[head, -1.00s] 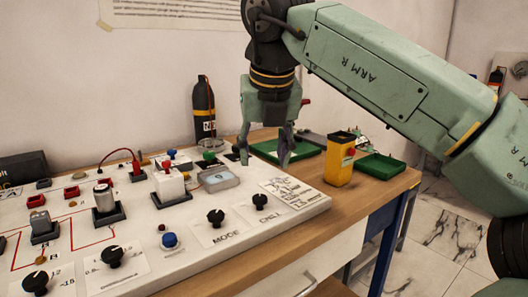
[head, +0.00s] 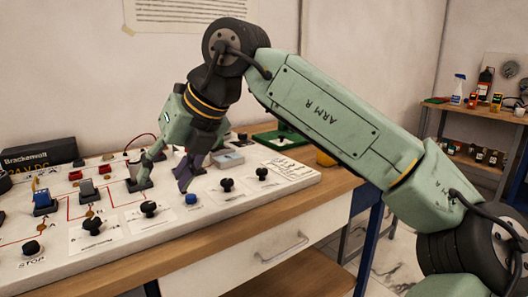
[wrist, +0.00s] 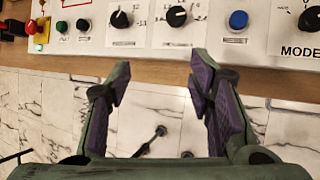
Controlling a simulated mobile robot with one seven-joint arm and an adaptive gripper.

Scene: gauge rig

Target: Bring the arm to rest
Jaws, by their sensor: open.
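My gripper (head: 165,178) is open and empty. In the head view it hangs tilted from my green arm, in front of the white panel (head: 110,240) on the bench. The wrist view shows both fingers of my gripper (wrist: 160,85) wide apart with nothing between them. Beyond the fingertips are the bench's wooden front edge (wrist: 160,70) and the panel's row of knobs. Part of the panel is hidden behind my gripper in the head view.
The panel carries black knobs (head: 149,208), a blue button (head: 191,199) and several small blocks. A shelf (head: 475,113) with bottles is at the far right. Marble floor lies before the bench.

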